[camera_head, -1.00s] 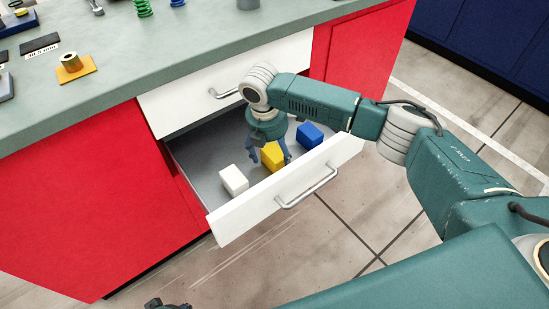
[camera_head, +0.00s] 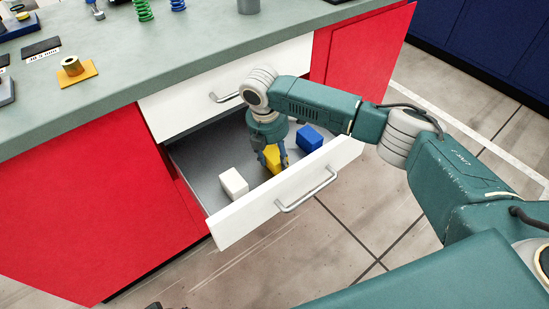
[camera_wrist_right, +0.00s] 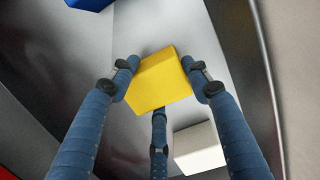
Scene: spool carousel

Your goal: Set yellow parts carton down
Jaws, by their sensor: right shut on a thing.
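The yellow parts carton (camera_head: 272,157) is inside the open drawer (camera_head: 195,166), partly hidden by my right gripper (camera_head: 273,160). In the right wrist view my right gripper (camera_wrist_right: 163,85) has its blue fingers around the yellow carton (camera_wrist_right: 160,80) and is shut on it. The carton is low in the drawer; whether it touches the drawer floor I cannot tell. Only a small dark piece, seemingly of my left gripper (camera_head: 153,305), shows at the bottom edge.
A white carton (camera_head: 233,182) stands left of the yellow one and a blue carton (camera_head: 309,138) stands to its right, both in the drawer. The drawer front with its handle (camera_head: 306,190) stands out over clear floor. The workbench top (camera_head: 190,65) overhangs behind.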

